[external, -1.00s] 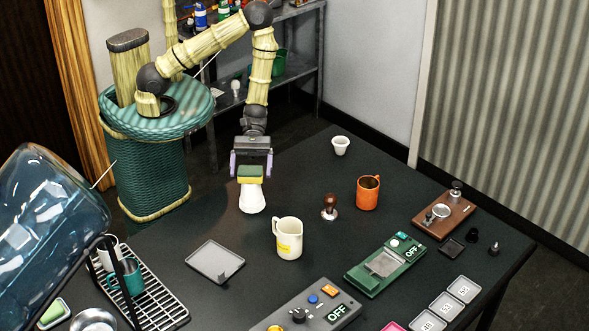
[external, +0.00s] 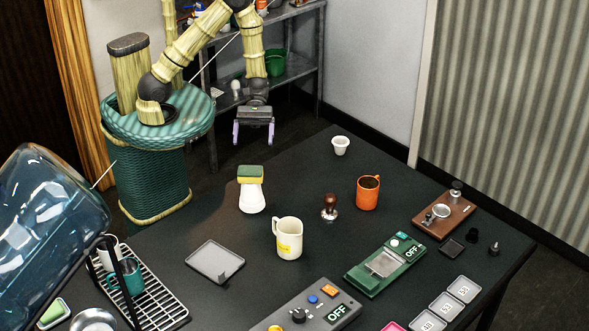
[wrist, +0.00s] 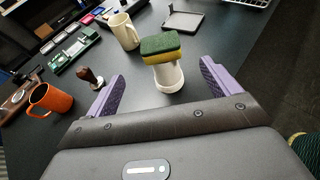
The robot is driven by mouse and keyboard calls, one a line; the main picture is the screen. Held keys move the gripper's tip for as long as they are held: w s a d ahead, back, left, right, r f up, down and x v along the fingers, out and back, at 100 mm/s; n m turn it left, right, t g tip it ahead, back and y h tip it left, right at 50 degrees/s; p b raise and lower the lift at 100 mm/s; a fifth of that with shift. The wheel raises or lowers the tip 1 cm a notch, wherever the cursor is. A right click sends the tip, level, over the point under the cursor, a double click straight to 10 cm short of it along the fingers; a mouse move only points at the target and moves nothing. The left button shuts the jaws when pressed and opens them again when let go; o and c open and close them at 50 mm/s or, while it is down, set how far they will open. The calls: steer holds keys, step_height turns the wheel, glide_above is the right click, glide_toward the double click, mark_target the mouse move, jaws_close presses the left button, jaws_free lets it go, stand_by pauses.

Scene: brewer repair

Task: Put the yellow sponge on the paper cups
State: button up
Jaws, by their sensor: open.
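The yellow sponge (external: 250,173) with a green top lies on top of the white upside-down paper cups (external: 252,198) on the dark table. In the wrist view the sponge (wrist: 160,47) rests on the white cups (wrist: 168,77), ahead of my fingers and clear of them. My gripper (external: 254,138) is open and empty, above and behind the sponge, apart from it. Its purple fingers (wrist: 160,88) stand wide apart in the wrist view. How many cups are stacked cannot be told.
A cream mug (external: 289,240), an orange mug (external: 367,193), a tamper (external: 329,207) and a small white cup (external: 341,145) stand nearby. A grey tray (external: 214,262) lies in front. A shelf (external: 297,70) stands behind my gripper.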

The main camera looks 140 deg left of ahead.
stand_by(0.4)
steer(key=s+d+r+m+g+y, duration=0.1)
steer(key=s+d+m+g+y, duration=0.3)
steer(key=d+m+g, duration=0.95)
steer(key=w+d+r+m+t+y, duration=0.3)
steer(key=r+m+t+y, duration=0.2)
steer(key=m, duration=0.8)
steer(key=shift+r+t, duration=0.5)
steer(key=shift+t, duration=0.35)
steer(key=shift+w+m, duration=0.1)
steer(key=shift+m, duration=0.15)
